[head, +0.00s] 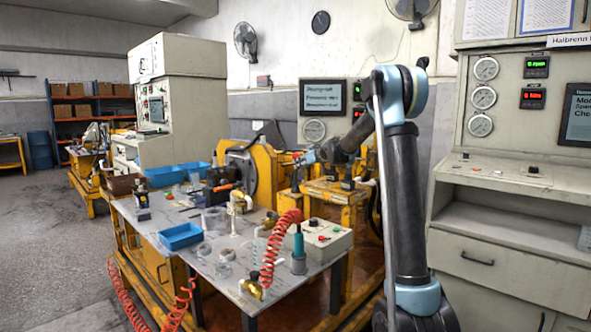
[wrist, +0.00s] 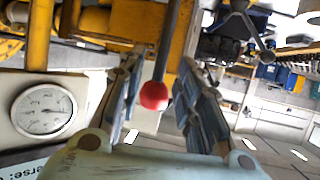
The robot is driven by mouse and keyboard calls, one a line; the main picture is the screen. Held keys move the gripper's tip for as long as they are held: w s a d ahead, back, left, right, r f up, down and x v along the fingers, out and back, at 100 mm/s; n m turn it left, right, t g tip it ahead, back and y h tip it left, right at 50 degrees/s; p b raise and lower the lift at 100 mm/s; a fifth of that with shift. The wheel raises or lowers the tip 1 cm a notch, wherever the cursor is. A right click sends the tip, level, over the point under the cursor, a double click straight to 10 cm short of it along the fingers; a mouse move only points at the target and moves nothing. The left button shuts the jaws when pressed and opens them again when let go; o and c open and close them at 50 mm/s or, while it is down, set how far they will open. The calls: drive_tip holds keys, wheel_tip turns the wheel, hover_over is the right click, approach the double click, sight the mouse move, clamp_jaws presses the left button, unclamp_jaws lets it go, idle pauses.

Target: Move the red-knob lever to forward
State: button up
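The red knob (wrist: 154,96) of the lever shows in the wrist view, on a dark, slim rod (wrist: 168,42) that runs up the picture. My gripper (wrist: 161,60) is open, with one finger to the left of the knob and one to the right. The knob lies between the fingers, with a visible gap on the right side; whether the left finger touches it I cannot tell. In the head view my gripper (head: 304,158) is beside the yellow machine (head: 262,160).
A round gauge (wrist: 43,110) is left of the fingers in the wrist view. In the head view, a grey workbench (head: 215,262) carries blue trays (head: 181,236), a control box (head: 326,240) and a red coiled hose (head: 272,250). A control cabinet (head: 510,220) stands at right.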

drive_tip(key=shift+x, duration=2.7)
drive_tip(key=shift+c, duration=0.4)
clamp_jaws()
drive_tip(key=shift+w, duration=0.1)
